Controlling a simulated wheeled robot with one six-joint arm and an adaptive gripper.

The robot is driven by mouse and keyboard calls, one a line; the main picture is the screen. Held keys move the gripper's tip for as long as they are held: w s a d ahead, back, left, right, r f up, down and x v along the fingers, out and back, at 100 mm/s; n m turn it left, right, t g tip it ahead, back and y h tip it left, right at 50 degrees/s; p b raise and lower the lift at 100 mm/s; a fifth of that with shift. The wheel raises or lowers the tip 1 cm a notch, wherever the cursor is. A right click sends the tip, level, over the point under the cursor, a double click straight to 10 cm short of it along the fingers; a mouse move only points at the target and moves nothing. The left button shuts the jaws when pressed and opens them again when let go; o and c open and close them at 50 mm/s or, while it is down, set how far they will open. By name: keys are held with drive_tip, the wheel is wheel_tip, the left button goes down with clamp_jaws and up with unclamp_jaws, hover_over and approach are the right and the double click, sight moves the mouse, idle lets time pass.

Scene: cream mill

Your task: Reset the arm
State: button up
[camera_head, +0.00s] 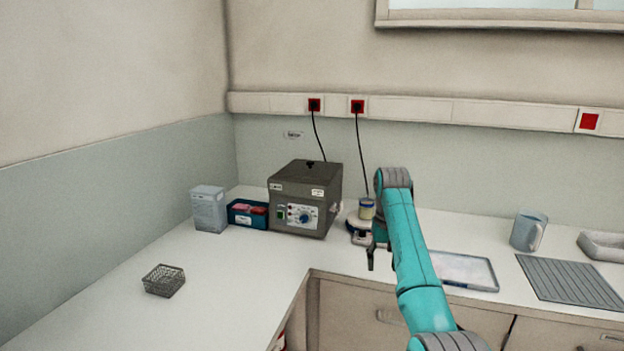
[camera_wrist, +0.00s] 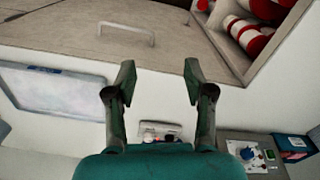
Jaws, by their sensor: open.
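My teal arm reaches up from the bottom right of the head view and bends down at its top. My gripper (camera_head: 371,257) hangs in front of the small round device at the back of the counter. In the wrist view the gripper's two dark fingers (camera_wrist: 158,85) stand wide apart with nothing between them. The counter's front edge and the cabinet front (camera_wrist: 105,40) show beyond the fingertips.
A dark grey mill-like machine (camera_head: 305,198), a blue box (camera_head: 247,214) and a pale container (camera_head: 209,209) stand at the back left. A wire basket (camera_head: 163,280) is nearer. The left counter is mostly clear.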

drive_tip(key=s+f+t, duration=0.2)
drive_tip(key=s+f, duration=0.1)
drive_tip(key=f, duration=1.1)
drive_tip(key=s+f+t, duration=0.1)
drive_tip(key=s+f, duration=0.2)
drive_tip(key=f, duration=1.1)
drive_tip(key=s+f+t, duration=0.4)
drive_tip(key=s+f, duration=1.2)
drive_tip(key=s, duration=0.4)
drive_tip(key=s+r+t, duration=0.2)
drive_tip(key=s+r, duration=0.1)
drive_tip(key=s, duration=0.9)
drive_tip(key=s+r+t, duration=0.2)
drive_tip(key=s+r, duration=0.1)
drive_tip(key=s, duration=1)
drive_tip(key=s+r+t, duration=0.2)
drive_tip(key=s+r, duration=0.6)
drive_tip(key=r, duration=0.3)
drive_tip(key=s+r+t, duration=0.1)
drive_tip(key=s+r, duration=0.7)
drive_tip(key=r, duration=0.4)
drive_tip(key=shift+s+n+t, duration=0.3)
drive_tip(key=shift+t, duration=0.1)
